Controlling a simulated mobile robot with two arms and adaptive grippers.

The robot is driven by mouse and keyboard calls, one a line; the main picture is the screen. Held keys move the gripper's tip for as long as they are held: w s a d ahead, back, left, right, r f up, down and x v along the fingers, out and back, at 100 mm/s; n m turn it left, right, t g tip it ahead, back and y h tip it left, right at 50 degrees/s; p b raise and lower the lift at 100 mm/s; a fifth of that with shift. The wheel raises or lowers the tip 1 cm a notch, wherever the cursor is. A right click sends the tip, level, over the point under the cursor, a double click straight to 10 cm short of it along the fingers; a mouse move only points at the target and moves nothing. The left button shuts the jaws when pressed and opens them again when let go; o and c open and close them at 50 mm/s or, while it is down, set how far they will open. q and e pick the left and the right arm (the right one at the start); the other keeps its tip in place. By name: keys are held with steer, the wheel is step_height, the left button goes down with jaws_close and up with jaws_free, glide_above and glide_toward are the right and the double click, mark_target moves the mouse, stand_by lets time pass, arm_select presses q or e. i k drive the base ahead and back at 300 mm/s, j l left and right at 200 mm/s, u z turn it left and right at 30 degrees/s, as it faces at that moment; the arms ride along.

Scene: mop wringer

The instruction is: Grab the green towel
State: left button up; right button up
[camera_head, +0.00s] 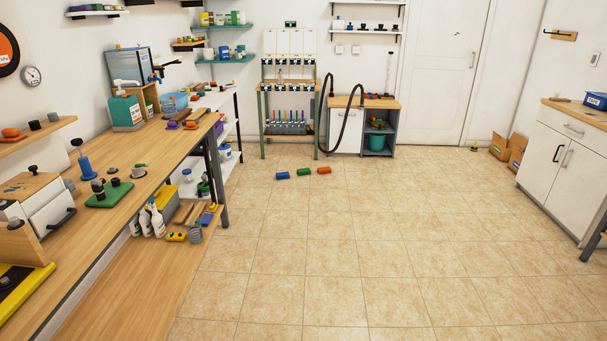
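A small green roll-shaped thing (303,171) lies on the tiled floor in the middle distance; it may be the green towel, but it is too small to tell its cloth. A similar blue one (282,175) lies to its left and an orange-red one (324,169) to its right. They lie apart in a loose row. Neither of my grippers shows in the head view.
A long wooden workbench (150,170) with bottles and tools runs along the left. A rack (290,95) and a cabinet (346,131) with a black hose stand behind the rolls. White cabinets (565,160) stand right. The tiled floor (400,240) in front is clear.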

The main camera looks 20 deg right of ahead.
mark_target(302, 172)
steer(key=z, duration=0.4)
steer(key=i, duration=5.55)
